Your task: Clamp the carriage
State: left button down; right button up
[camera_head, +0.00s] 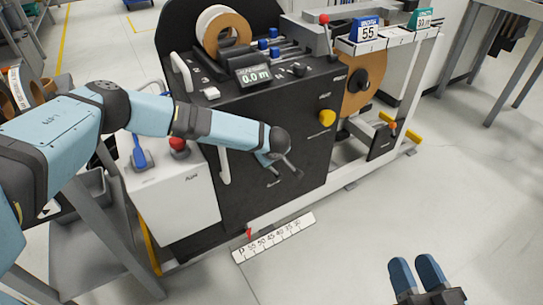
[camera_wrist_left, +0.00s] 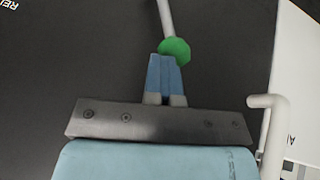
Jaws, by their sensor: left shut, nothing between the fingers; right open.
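A green knob (camera_wrist_left: 174,50) on a thin grey lever (camera_wrist_left: 165,15) shows against the dark front panel in the left wrist view. My left gripper (camera_wrist_left: 164,75) is shut and empty, with its blue fingertips right at the knob; I cannot tell whether they touch. In the head view my left gripper (camera_head: 272,160) is at the dark machine front (camera_head: 260,195), and the green knob cannot be made out there. A red pointer (camera_head: 249,233) stands by the left end of a white scale (camera_head: 273,238), near its P mark. My right gripper (camera_head: 418,272) is open and empty over the floor.
A white box (camera_head: 180,205) with a red button (camera_head: 179,147) stands left of the machine. A white handle (camera_wrist_left: 270,105) shows right of the left gripper. A yellow knob (camera_head: 327,118) is on the panel.

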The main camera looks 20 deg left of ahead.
pick_arm(q)
jog(key=shift+s+a+f, duration=0.15)
jog(key=shift+f, duration=0.05)
jog(key=p+v, duration=0.4)
jog(key=v, duration=0.8)
jog(key=shift+r, duration=0.2)
pick_arm(e)
jog(key=r, duration=0.1)
jog(key=d+r+t, duration=0.1)
jog(key=shift+s+d+r+m+h, duration=0.1)
jog(key=shift+d+r+m+h, duration=0.05)
jog(key=shift+r+m+h, duration=0.2)
